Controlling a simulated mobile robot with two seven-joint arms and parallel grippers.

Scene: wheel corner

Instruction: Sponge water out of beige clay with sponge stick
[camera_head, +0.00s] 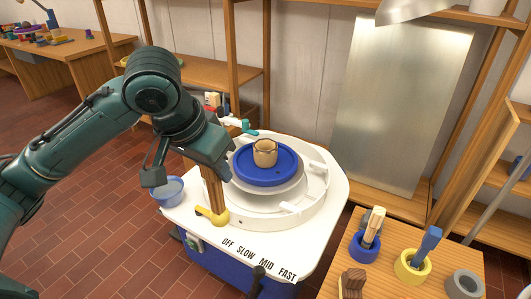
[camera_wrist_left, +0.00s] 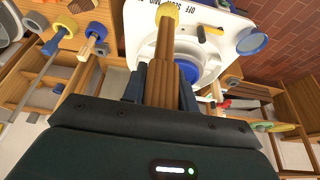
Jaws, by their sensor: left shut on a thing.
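The beige clay (camera_head: 265,153), a small open pot shape, stands on the blue disc (camera_head: 272,177) in the middle of the potter's wheel. My left gripper (camera_head: 212,172) is just left of the wheel, shut on the wooden sponge stick (camera_head: 213,194). The stick points down, its yellow sponge end (camera_head: 221,218) low over the white wheel top, left of and apart from the clay. The left wrist view shows the stick (camera_wrist_left: 166,55) between the fingers, with the yellow sponge (camera_wrist_left: 168,11) at its far end; the clay is hidden there. My right gripper is not in view.
A blue bowl (camera_head: 170,190) sits at the wheel top's left corner. A dark speed lever (camera_head: 258,272) is at the front. A wooden table (camera_head: 330,262) at lower right holds tools in coloured rings. Shelves and a metal sheet (camera_head: 390,110) stand behind.

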